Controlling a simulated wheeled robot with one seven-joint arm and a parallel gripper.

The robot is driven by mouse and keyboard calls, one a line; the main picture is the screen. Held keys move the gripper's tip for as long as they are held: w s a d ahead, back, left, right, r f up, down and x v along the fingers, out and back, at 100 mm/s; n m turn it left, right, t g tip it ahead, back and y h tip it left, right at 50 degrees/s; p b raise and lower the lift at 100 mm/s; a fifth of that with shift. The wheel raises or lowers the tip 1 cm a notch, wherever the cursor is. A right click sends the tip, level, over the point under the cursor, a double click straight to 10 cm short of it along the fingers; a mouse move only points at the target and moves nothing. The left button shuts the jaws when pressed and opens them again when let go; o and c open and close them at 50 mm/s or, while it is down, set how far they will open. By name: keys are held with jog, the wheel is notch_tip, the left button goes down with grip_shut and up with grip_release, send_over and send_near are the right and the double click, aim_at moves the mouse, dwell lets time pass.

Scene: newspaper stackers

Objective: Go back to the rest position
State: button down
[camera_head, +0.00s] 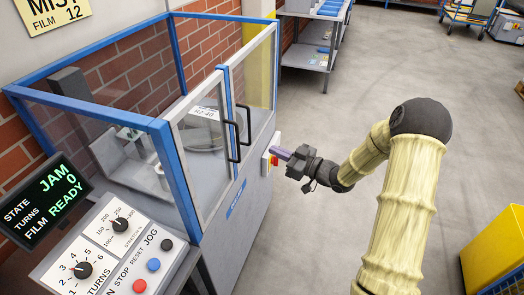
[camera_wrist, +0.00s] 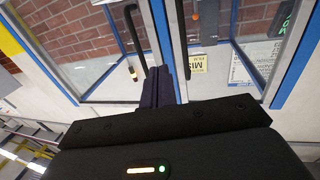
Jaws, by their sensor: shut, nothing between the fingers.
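My gripper (camera_head: 283,153) is at the end of my arm, held out to the left toward the blue-framed machine's front. Its dark purple fingers are together with nothing between them. In the wrist view the closed fingers (camera_wrist: 164,82) stand in front of the glazed doors, near a black door handle (camera_wrist: 136,40).
The machine's glazed doors (camera_head: 213,135) look shut. A control panel (camera_head: 112,244) and a display (camera_head: 45,203) reading JAM, 0 and READY are at left. A shelf rack (camera_head: 308,55) stands behind. A yellow box (camera_head: 494,250) is at right. Open grey floor (camera_head: 390,60) lies beyond my arm.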

jog(key=shift+s+d, duration=0.25)
jog(key=shift+d, duration=0.45)
jog(key=shift+s+d, duration=0.25)
jog(key=shift+d, duration=0.4)
jog(key=s+d+r+m+g+h+p, duration=0.1)
jog(key=s+d+r+m+g+h, duration=0.1)
jog(key=s+m+g+h, duration=0.2)
jog(key=s+d+r+m+g+h+p, duration=0.1)
jog(key=s+m+g+h, duration=0.3)
jog(key=s+h, duration=0.6)
jog(key=s+d+m+p, duration=0.1)
jog(key=s+m, duration=0.1)
jog(key=s, duration=0.8)
jog(key=shift+s+r+m+h, duration=0.15)
jog(key=shift+r+m+h, duration=0.15)
jog(key=shift+r+m, duration=0.1)
